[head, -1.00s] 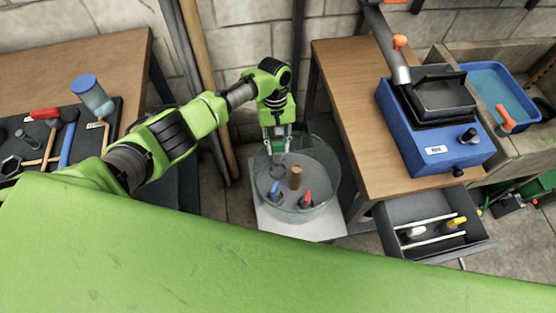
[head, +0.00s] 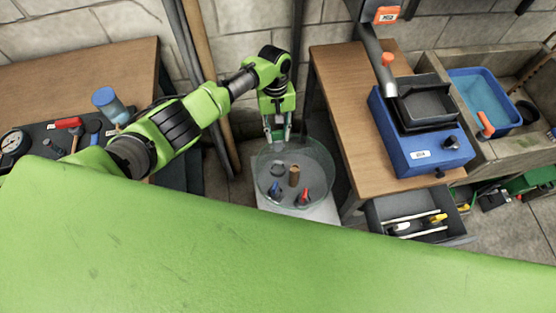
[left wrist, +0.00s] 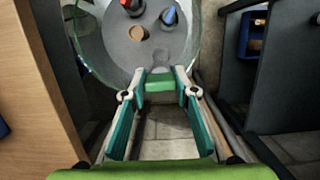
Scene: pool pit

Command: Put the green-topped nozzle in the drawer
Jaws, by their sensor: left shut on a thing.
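My left gripper (head: 277,138) is over the far side of a clear round bowl (head: 327,160). In the left wrist view its fingers (left wrist: 161,77) are shut on a small green piece, which looks like the top of the green-topped nozzle (left wrist: 160,85); its lower part is hard to make out. In the bowl are a red-topped nozzle (head: 303,195), a blue-topped nozzle (head: 275,190) and a brown cork-like cylinder (head: 294,176). The drawer (head: 458,228) is open at the right under the bench, with white dividers and white and yellow pieces inside. My right gripper is not in view.
A blue tray (head: 480,95) lies farther right. A tool table (head: 120,70) is at the left. Poles (head: 205,90) lean behind my left arm.

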